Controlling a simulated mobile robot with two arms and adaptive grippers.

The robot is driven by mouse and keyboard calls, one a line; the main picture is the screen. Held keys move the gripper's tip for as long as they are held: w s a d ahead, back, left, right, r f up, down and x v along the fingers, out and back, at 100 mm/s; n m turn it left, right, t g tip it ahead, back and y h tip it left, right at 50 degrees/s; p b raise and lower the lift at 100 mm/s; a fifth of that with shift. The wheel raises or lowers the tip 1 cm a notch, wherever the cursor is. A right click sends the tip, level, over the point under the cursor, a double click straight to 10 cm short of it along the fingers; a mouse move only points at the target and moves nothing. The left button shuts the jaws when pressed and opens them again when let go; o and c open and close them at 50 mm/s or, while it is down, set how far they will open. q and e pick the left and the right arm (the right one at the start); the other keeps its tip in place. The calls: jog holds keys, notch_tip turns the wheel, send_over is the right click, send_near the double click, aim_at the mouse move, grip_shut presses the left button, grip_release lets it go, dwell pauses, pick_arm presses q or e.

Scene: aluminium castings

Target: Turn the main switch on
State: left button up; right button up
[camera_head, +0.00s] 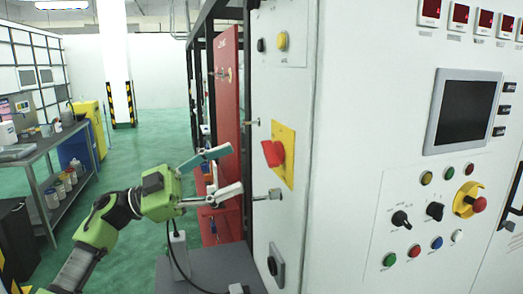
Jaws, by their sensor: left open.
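The main switch (274,153) is a red rotary handle on a yellow plate (285,168), on the narrow left side of the white cabinet. The handle looks roughly level; I cannot tell its on or off marking. My left gripper (234,169) is open and empty. Its two fingers spread apart and point right toward the switch, and in the picture there is a gap between the fingertips and the handle. My right gripper is not in view.
The white cabinet (340,130) fills the right side, with a dark screen (464,112), buttons and an emergency stop (470,200). A metal lock (270,195) sticks out below the switch. A red panel (227,110) stands behind. Green floor (150,140) is clear at left, beside a workbench (45,145).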

aim_at(272, 153)
pick_arm(q)
jog(key=shift+p+x, duration=1)
jog(key=shift+x, duration=3)
jog(key=c, duration=1.1)
